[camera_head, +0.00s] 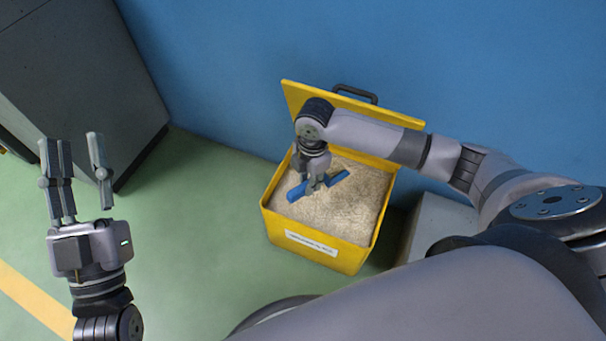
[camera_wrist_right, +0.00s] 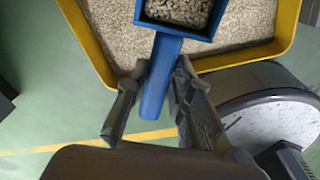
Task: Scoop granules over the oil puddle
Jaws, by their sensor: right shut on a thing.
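A blue scoop (camera_head: 297,193) is over the granules (camera_head: 345,209) in the yellow bin (camera_head: 268,213). My right gripper (camera_head: 318,186) reaches into the bin from above and is shut on the scoop's handle. In the right wrist view the scoop's handle (camera_wrist_right: 160,80) runs between the fingers of my right gripper (camera_wrist_right: 160,92), and granules lie in the scoop's pan (camera_wrist_right: 176,10). Whether the scoop touches the granules below is unclear. My left gripper (camera_head: 78,160) is open and empty, raised over the green floor at the left. No oil puddle shows in either view.
The bin's yellow lid (camera_head: 292,97) stands open against the blue wall (camera_head: 450,60). A dark grey cabinet (camera_head: 75,75) is at the upper left. A light grey block (camera_head: 440,222) stands right of the bin. The green floor (camera_head: 195,260) left of the bin is clear, with a yellow line (camera_head: 30,300).

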